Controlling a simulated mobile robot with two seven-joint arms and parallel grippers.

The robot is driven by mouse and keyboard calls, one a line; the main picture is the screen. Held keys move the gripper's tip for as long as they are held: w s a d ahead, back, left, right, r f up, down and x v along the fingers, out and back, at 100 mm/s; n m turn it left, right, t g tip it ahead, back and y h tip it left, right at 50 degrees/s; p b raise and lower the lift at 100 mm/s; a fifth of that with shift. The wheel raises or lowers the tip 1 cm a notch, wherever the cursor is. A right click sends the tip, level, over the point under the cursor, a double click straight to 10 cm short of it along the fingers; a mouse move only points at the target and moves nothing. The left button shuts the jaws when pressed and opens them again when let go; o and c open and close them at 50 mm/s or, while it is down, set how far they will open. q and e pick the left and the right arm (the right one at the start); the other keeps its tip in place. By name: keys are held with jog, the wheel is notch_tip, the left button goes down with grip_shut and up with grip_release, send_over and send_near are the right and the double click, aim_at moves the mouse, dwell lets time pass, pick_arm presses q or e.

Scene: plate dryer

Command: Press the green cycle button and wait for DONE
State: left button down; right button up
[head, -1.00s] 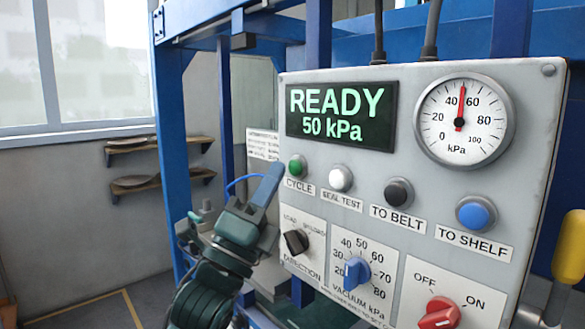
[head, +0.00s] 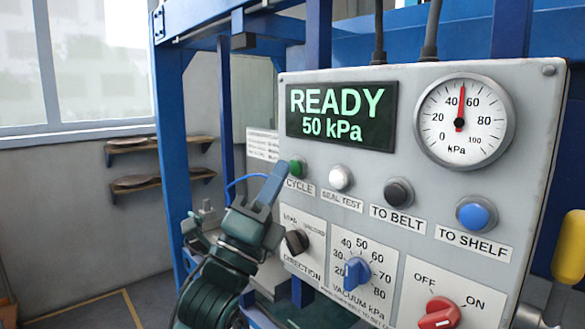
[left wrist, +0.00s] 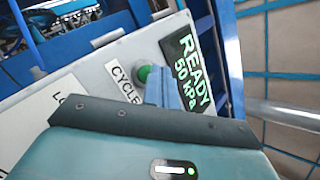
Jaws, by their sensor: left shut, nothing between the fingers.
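The green cycle button (head: 297,168) is at the left of the grey control panel (head: 400,160), above the label CYCLE. It also shows in the left wrist view (left wrist: 147,76), just past the fingertips. The display (head: 340,115) reads READY 50 kPa. My left gripper (head: 277,172) is shut and empty, its blue tips just left of and slightly below the button. I cannot tell whether the tips touch it. My right gripper is not in view.
A white SEAL TEST button (head: 341,178), black TO BELT button (head: 398,191) and blue TO SHELF button (head: 476,214) run to the right. The direction knob (head: 297,242) and blue vacuum knob (head: 357,272) sit below. The gauge (head: 463,122) needle points near 50.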

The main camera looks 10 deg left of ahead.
pick_arm(q)
jog(key=shift+w+d, duration=0.25)
jog(key=shift+w, duration=0.15)
dwell(0.5)
jog(key=shift+s, duration=0.1)
jog(key=shift+s+a, duration=0.5)
jog(key=shift+s, duration=0.1)
jog(key=shift+a, duration=0.1)
jog(key=s+a, duration=0.1)
jog(key=s, duration=0.1)
jog(key=s+a, duration=0.2)
dwell(0.6)
